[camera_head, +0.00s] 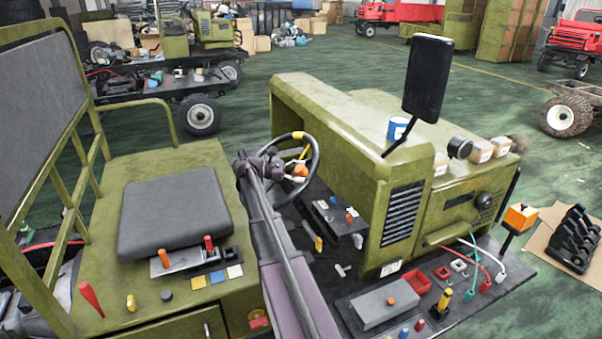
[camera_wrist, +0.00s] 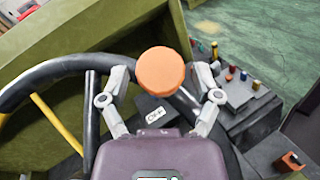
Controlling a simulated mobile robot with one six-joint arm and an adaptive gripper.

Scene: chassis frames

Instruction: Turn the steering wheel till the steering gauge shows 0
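The black steering wheel (camera_head: 315,158) stands in front of the green hood of the vehicle. It has yellow parts, and its rim also shows at the left of the wrist view (camera_wrist: 45,72). An orange round knob (camera_wrist: 161,72) is at the wheel; it also shows in the head view (camera_head: 300,171). My gripper (camera_wrist: 160,76) has its two fingers apart, one on each side of the knob, with visible gaps. In the head view my gripper (camera_head: 275,160) is at the wheel's left side and hides part of it. I cannot make out a steering gauge reading.
The grey seat (camera_head: 175,215) is left of my arm, with small levers beside it. A dark console (camera_head: 335,215) with knobs lies right of the wheel. A grey box (camera_head: 385,305) and cables are at the front right. A black mirror (camera_head: 427,78) rises above the hood.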

